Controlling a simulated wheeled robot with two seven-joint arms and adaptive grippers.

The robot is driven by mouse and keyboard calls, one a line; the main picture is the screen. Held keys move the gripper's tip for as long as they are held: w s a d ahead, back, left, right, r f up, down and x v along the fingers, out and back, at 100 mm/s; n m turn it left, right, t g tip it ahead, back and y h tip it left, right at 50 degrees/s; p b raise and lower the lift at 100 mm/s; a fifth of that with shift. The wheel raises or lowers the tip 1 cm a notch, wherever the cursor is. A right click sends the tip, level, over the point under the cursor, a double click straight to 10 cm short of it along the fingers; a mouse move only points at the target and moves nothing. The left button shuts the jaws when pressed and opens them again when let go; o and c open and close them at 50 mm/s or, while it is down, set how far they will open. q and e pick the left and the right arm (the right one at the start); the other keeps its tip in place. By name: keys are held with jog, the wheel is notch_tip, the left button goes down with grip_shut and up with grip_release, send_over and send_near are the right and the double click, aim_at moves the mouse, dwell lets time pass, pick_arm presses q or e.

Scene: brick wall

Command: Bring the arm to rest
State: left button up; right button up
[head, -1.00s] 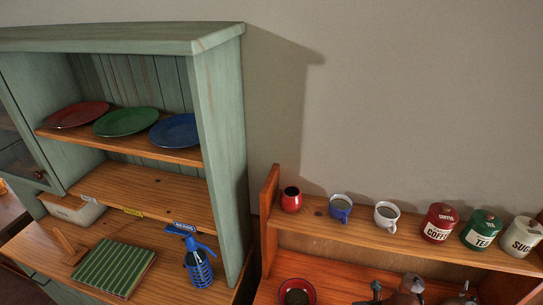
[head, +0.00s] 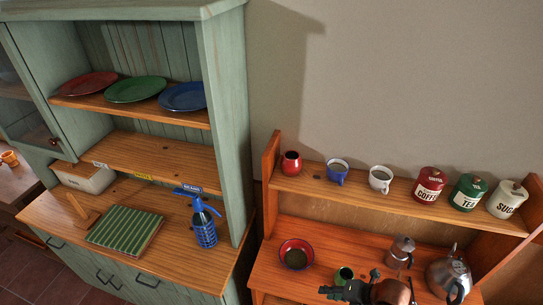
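My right gripper (head: 342,291) is dark and shows at the bottom edge, over the front of the orange-brown wooden unit. It is close to a small green mug (head: 343,274) and partly overlaps it in the picture. Whether it touches the mug, or is open or shut, I cannot tell. My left gripper is not in view.
The wooden unit (head: 330,240) also bears a red bowl (head: 296,254), a moka pot (head: 400,252), a kettle (head: 449,275), and mugs and canisters on its shelf. A green cabinet (head: 235,130) with plates, a striped book (head: 125,232) and a blue siphon bottle (head: 203,225) stands left.

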jog(key=s+d+f+m+h, duration=0.3)
jog(key=s+d+m, duration=0.5)
jog(key=m, duration=0.8)
jog(key=s+d+f+m+h, duration=0.4)
jog(key=s+d+m, duration=0.4)
jog(key=m, duration=0.7)
notch_tip(320, 180, down, 35)
jog(key=s+a+g+b, duration=0.2)
jog(key=s+b, duration=0.1)
jog(key=b, duration=0.2)
pick_arm(q)
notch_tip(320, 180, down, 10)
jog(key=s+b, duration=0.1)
jog(key=b, duration=0.4)
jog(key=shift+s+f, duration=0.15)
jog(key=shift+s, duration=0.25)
pick_arm(e)
jog(key=s+f+g, duration=0.1)
jog(key=s+f, duration=1.7)
jog(key=f, duration=0.4)
jog(key=shift+s+f+n+g+y, duration=0.15)
jog(key=shift+s+n+g+y, duration=0.15)
jog(key=shift+y, duration=0.1)
jog(key=shift+d, duration=0.1)
